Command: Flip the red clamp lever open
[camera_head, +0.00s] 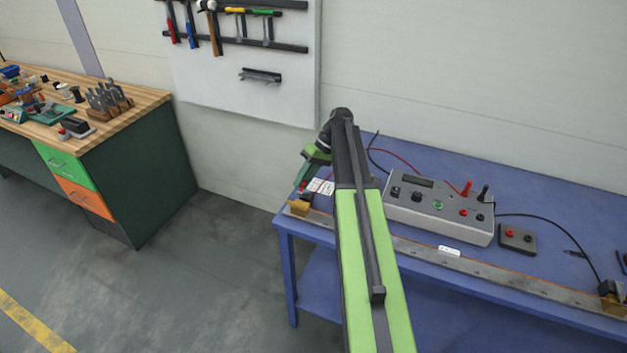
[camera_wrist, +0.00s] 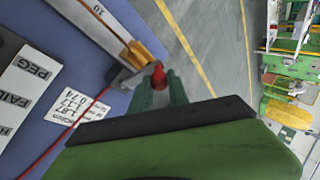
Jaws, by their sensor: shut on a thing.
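The red clamp lever (camera_wrist: 158,75) shows in the wrist view as a small rounded red handle. It sits between the two green fingertips of my gripper (camera_wrist: 158,79), which are shut on it. A grey metal clamp part (camera_wrist: 133,56) and a brass-coloured block (camera_wrist: 152,48) lie just beyond it at the table's edge. In the head view the brass-coloured clamp block (camera_head: 299,208) is at the left front corner of the blue table. My gripper (camera_head: 304,183) is just above it there. The lever is too small in that view to make out its angle.
The blue table (camera_head: 548,240) carries a grey instrument box (camera_head: 440,205) with knobs, a small black box (camera_head: 517,238) and loose cables. A long metal rail (camera_head: 480,268) runs along its front edge. Printed labels (camera_wrist: 72,115) lie near the clamp. Open floor lies to the left.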

